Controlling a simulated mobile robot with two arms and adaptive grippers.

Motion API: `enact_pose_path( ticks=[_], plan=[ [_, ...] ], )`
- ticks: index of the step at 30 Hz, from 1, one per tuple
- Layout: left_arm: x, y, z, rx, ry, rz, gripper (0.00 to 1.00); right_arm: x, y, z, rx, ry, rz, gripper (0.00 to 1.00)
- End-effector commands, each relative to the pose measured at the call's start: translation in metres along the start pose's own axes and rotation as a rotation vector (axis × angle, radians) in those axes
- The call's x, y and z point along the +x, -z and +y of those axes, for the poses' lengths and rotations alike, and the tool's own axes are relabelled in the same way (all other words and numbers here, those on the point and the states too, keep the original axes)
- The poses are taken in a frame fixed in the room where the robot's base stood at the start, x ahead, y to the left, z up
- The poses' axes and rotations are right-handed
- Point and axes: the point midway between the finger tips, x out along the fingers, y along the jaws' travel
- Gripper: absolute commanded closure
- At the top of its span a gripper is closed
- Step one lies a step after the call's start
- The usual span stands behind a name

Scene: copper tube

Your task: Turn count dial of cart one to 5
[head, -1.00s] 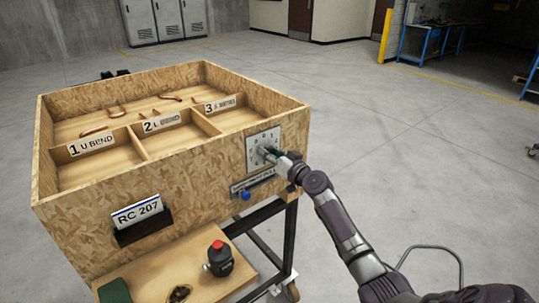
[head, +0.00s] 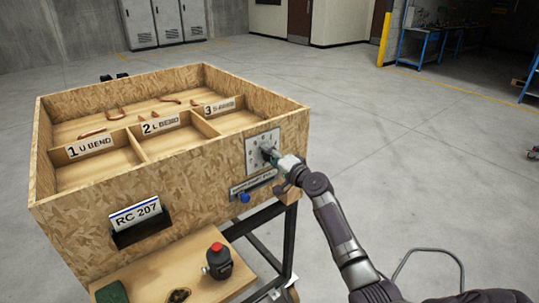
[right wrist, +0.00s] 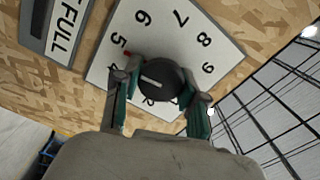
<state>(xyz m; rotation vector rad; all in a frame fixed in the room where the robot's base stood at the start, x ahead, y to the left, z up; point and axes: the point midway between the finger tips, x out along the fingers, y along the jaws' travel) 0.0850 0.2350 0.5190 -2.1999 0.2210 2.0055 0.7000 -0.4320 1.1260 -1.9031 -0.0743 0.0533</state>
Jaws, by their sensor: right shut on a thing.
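The count dial is a square white plate with black numbers (head: 253,143) on the wooden cart box's right front. In the right wrist view, its plate (right wrist: 212,48) shows numbers 5 to 9 clearly, with a red mark by the 5. The black round knob (right wrist: 170,80) has a white pointer line on its left part, directed left, somewhat below the 5; the exact reading is partly hidden by a finger. My right gripper (head: 272,157) is shut on the knob, with its fingers (right wrist: 160,92) on either side. My left gripper is not in view.
Below the dial are a label strip (head: 253,183) and a blue knob (head: 244,197). A dark bottle with a red top (head: 218,264) stands on the lower shelf.

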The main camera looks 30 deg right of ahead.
Motion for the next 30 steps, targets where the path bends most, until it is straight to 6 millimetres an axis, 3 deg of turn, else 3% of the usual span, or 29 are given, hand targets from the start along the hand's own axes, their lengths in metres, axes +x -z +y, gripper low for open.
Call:
enact_pose_path(
  ticks=[9, 25, 26, 30],
  plan=[
    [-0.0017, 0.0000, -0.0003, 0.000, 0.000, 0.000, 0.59, 0.0001, 0.0001, 0.0004, 0.117, 0.000, 0.000, 0.93],
    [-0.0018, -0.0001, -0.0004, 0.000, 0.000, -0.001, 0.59, 0.0000, 0.0001, 0.0007, 0.138, 0.000, 0.000, 0.93],
    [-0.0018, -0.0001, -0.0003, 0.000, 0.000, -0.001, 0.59, 0.0000, 0.0002, 0.0006, 0.138, 0.000, 0.000, 0.55],
    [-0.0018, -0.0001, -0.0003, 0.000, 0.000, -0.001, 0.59, 0.0000, 0.0001, 0.0007, 0.137, 0.000, 0.000, 0.32]
  ],
)
